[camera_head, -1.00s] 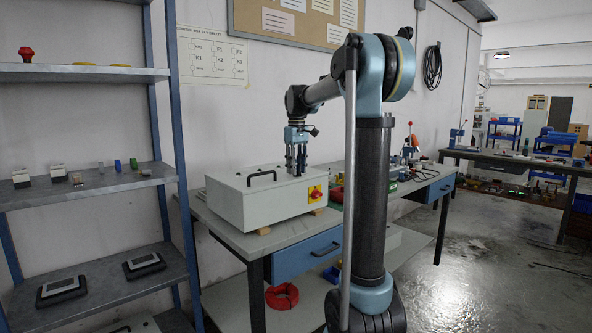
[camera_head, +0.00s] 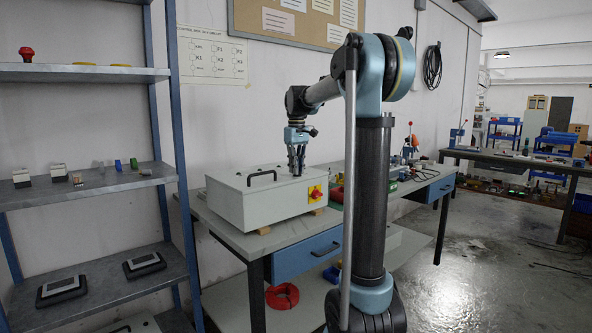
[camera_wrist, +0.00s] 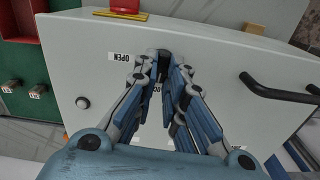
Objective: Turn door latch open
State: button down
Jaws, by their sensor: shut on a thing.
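The grey-white box (camera_head: 262,206) stands on the workbench, with a black handle (camera_head: 262,175) on its top. The wrist view shows its panel (camera_wrist: 225,70) with an "OPEN" label (camera_wrist: 125,57) and a second label partly hidden between my fingers. My gripper (camera_wrist: 163,72) is shut on the small dark door latch (camera_wrist: 163,58) beside these labels. The fingers hide most of the latch, so its exact angle cannot be told. In the head view my gripper (camera_head: 296,170) points down at the top of the box.
A red and yellow switch (camera_head: 316,193) sits on the box's side. The handle (camera_wrist: 275,88) rises to the right of my fingers in the wrist view. A round light-coloured knob (camera_wrist: 82,102) is at left. Shelves (camera_head: 95,185) stand left of the bench.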

jog(key=m, duration=0.4)
jog(key=shift+d, duration=0.15)
jog(key=m, duration=0.4)
jog(key=shift+d+m, duration=0.1)
jog(key=shift+m, duration=0.2)
jog(key=m, duration=0.4)
jog(key=shift+d+m, duration=0.1)
jog(key=shift+m, duration=2)
jog(key=c, duration=1.7)
grip_release()
jog(key=shift+o, duration=0.2)
